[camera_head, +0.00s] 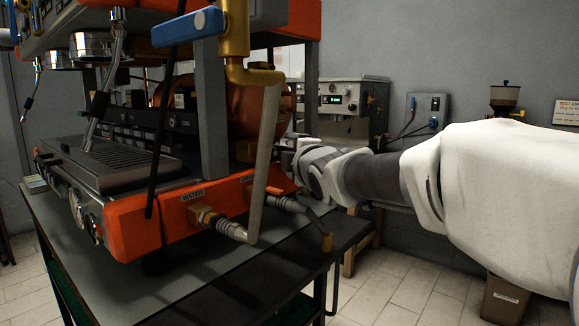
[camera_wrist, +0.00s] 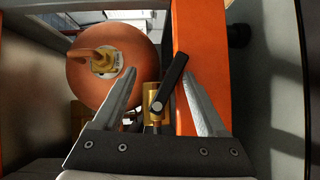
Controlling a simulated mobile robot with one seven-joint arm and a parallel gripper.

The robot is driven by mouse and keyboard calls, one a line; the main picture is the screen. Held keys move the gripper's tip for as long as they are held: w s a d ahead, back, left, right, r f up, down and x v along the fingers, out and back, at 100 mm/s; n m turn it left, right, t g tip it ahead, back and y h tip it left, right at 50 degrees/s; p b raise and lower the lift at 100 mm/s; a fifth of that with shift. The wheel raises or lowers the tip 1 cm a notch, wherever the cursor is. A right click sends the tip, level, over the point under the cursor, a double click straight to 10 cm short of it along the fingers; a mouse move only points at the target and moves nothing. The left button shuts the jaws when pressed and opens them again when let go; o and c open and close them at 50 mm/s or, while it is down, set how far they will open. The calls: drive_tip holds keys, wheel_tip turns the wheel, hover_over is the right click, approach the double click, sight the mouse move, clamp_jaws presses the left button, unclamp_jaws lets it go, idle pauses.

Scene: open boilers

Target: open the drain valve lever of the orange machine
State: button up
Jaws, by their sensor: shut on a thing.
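The orange machine (camera_head: 150,215) stands on a table at the left of the head view, with labels reading WATER and, partly hidden, DRAIN on its lower front. In the wrist view, a black lever (camera_wrist: 173,82) on a brass valve (camera_wrist: 151,97) lies between the two fingers of my gripper (camera_wrist: 160,74), tilted up to the right beside the machine's orange upright (camera_wrist: 203,45). My gripper is shut on this lever, which lies nearer the right finger; the exact contact is hard to see. In the head view my fingertips are hidden behind the machine.
An orange round boiler (camera_wrist: 88,85) with a brass fitting is left of the fingers. A blue-handled lever (camera_head: 187,27) and a grey pipe (camera_head: 265,160) are at the machine's near corner.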

drive_tip(key=shift+w+a+r+p, duration=0.35)
drive_tip(key=shift+r+p, duration=0.25)
drive_tip(key=shift+p, duration=0.3)
drive_tip(key=shift+f+m+p, duration=0.1)
drive_tip(key=shift+m+p, duration=0.3)
drive_tip(key=shift+p, duration=0.05)
drive_tip(key=shift+s+f, duration=0.2)
drive_tip(key=shift+s, duration=0.15)
drive_tip(key=shift+s+d, duration=0.1)
drive_tip(key=p+v, duration=0.1)
drive_tip(key=v, duration=0.3)
drive_tip(key=shift+d+f, duration=0.15)
drive_tip(key=shift+d, duration=0.1)
